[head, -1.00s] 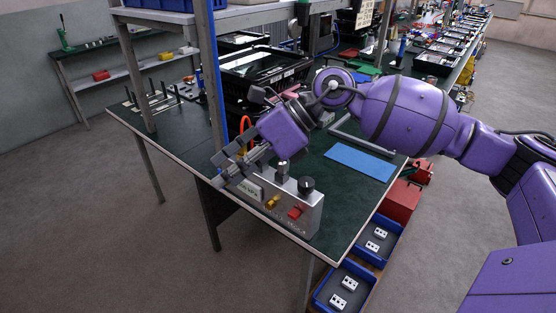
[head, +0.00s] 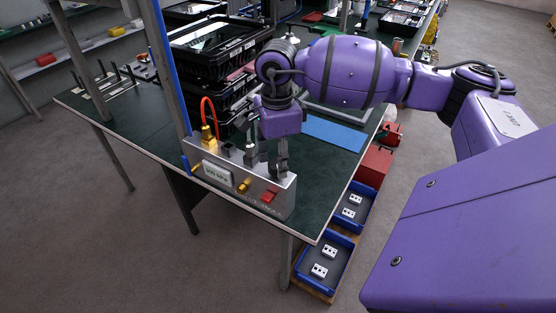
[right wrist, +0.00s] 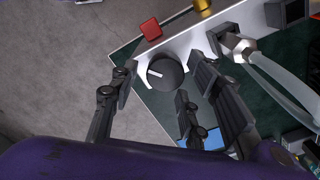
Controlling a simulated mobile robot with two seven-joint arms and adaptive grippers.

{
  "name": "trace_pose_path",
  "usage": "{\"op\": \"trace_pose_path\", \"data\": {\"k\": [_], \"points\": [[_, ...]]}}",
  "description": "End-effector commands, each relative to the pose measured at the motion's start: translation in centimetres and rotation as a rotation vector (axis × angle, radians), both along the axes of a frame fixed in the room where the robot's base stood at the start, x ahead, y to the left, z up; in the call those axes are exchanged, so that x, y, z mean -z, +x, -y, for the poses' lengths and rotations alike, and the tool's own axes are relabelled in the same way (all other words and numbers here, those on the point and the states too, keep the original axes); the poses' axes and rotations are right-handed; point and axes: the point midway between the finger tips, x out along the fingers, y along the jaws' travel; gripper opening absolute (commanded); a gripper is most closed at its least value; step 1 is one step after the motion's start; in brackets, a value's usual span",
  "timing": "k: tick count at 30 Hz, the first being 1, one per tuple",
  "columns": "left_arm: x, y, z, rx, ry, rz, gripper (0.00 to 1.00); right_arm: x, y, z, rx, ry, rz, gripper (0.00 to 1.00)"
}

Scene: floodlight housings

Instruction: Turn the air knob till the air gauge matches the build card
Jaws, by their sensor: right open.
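A grey control box (head: 285,205) stands at the near edge of the green bench. Its small pale gauge display (head: 216,172) faces me; its digits are too small to read surely. The round black air knob (right wrist: 165,72) with a white pointer line shows in the right wrist view; in the head view my gripper hides it. My right gripper (head: 270,168) points down over the right end of the box. It is open, with its fingers on either side of the knob; I cannot tell whether they touch it. I cannot make out a build card. My left gripper is out of view.
The box front carries a red switch (head: 269,196) and a yellow fitting (head: 244,185). An orange hose (head: 205,105) rises behind it. A blue mat (head: 334,132) lies on the bench, black crates (head: 215,45) stand behind, and blue bins (head: 325,262) sit below at right.

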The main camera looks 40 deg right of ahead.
Motion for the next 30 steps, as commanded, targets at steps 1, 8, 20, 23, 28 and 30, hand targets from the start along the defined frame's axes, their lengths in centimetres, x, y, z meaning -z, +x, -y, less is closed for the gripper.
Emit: {"op": "trace_pose_path", "data": {"k": [1,8,20,23,28,30], "points": [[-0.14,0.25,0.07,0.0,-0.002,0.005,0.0,0.39,-0.06,-0.02,0.0,0.0,-0.001,0.43],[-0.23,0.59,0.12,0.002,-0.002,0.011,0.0,0.96,-0.05,-0.01,0.0,0.0,-0.001,0.43],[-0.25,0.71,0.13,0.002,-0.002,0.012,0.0,0.92,-0.12,-0.04,-0.001,0.001,-0.003,0.05],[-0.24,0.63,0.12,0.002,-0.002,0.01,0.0,0.94,-0.15,-0.05,-0.001,0.001,-0.004,0.03],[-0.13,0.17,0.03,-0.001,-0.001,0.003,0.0,0.96,-0.22,-0.08,0.0,0.001,-0.006,0.03],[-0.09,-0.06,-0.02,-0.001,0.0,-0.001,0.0,0.97,-0.25,-0.09,0.001,0.001,-0.007,0.03]]}}
